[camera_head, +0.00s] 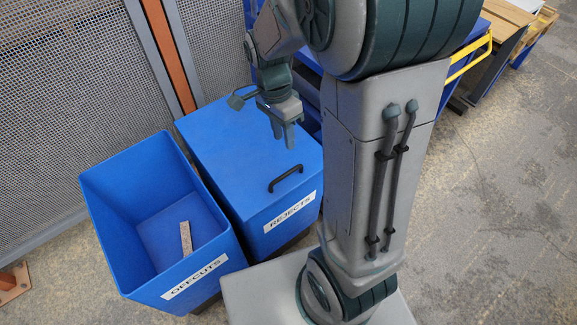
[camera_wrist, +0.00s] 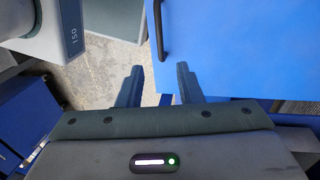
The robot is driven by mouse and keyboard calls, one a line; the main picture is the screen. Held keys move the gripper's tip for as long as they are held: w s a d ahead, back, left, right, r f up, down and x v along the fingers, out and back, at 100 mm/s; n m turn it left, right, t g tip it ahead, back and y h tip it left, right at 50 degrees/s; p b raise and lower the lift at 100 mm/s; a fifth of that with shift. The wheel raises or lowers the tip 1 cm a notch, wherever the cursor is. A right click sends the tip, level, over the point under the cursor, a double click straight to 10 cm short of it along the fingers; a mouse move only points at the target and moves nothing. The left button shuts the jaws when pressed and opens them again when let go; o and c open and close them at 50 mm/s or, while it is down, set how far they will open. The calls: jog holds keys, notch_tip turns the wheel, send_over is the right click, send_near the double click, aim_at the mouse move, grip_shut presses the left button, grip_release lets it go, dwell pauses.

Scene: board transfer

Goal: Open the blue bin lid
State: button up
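The blue lid (camera_head: 235,150) lies shut on the bin labelled REJECTS (camera_head: 270,238). A black bar handle (camera_head: 286,178) stands on the lid near its front edge. The lid (camera_wrist: 240,50) fills the right of the wrist view, with the handle (camera_wrist: 162,32) along its edge ahead of the fingers. My gripper (camera_head: 283,142) points down over the lid, behind the handle in the head view, apart from it. In the wrist view my gripper (camera_wrist: 158,83) has its two fingers spread with nothing between them. The bin's inside is hidden by the lid.
An open blue bin labelled OFFCUTS (camera_head: 112,225) stands close on the left, with a small light piece (camera_head: 186,238) inside. A mesh fence (camera_head: 60,100) with an orange post (camera_head: 168,55) stands behind. Floor (camera_head: 490,210) on the right is clear.

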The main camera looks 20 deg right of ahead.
jog(key=b, duration=0.3)
send_over(289, 164)
jog(key=s+a, duration=0.2)
jog(key=s, duration=0.2)
jog(key=f, duration=1)
jog(key=shift+d+f, duration=0.1)
jog(key=shift+d, duration=0.15)
grip_shut()
